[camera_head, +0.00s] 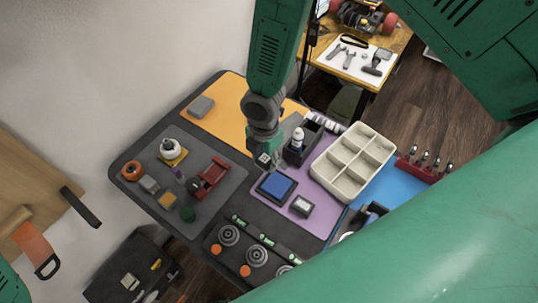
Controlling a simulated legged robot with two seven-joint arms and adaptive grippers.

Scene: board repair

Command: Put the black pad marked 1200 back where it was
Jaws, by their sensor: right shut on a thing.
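My right gripper (266,157), on the green arm that comes down from the top, is shut on a small dark thing, mostly hidden by the fingers. A pale mark shows near the fingertips, but it is too small to read, so I cannot confirm the 1200 marking. The gripper is just above the dark table surface, at the left edge of the purple mat (318,222) and behind a blue pad in a dark frame (277,186). A grey block (201,106) lies on the orange mat (229,121). My left gripper is not in view.
A cream compartment tray (353,160) and a black bin (301,150) with a white bottle stand right of the gripper. A red clamp (211,178) and small parts sit on the grey mat (222,204). Round grey fixtures (256,255) line the front.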

